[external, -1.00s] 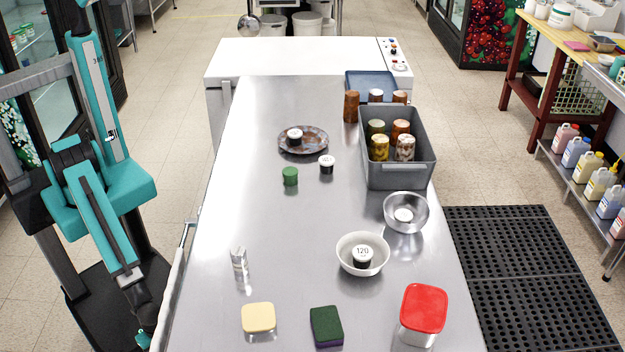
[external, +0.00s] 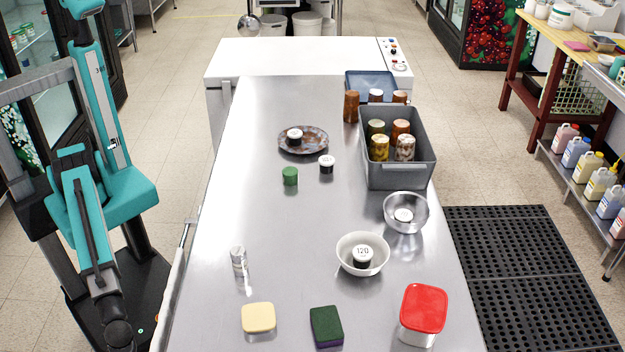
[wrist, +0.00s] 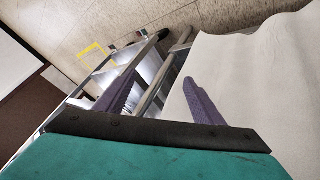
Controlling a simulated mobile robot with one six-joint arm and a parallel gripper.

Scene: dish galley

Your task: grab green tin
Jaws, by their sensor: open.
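The green tin (external: 290,176) is a small, short cylinder standing on the steel counter (external: 215,210), left of a black tin with a white lid (external: 326,164). My gripper (wrist: 160,82) shows in the wrist view with its two purple fingers spread apart and nothing between them. In the external view my arm is beside the counter's left edge, and its fingers cannot be made out there. The green tin is not seen in the wrist view.
A speckled plate (external: 316,148) holding a tin is behind the green tin. A grey bin of jars (external: 400,178) stands to the right. A silver shaker (external: 238,262) stands nearer. A rail (external: 178,285) runs along the counter's left side. Counter around the green tin's left is clear.

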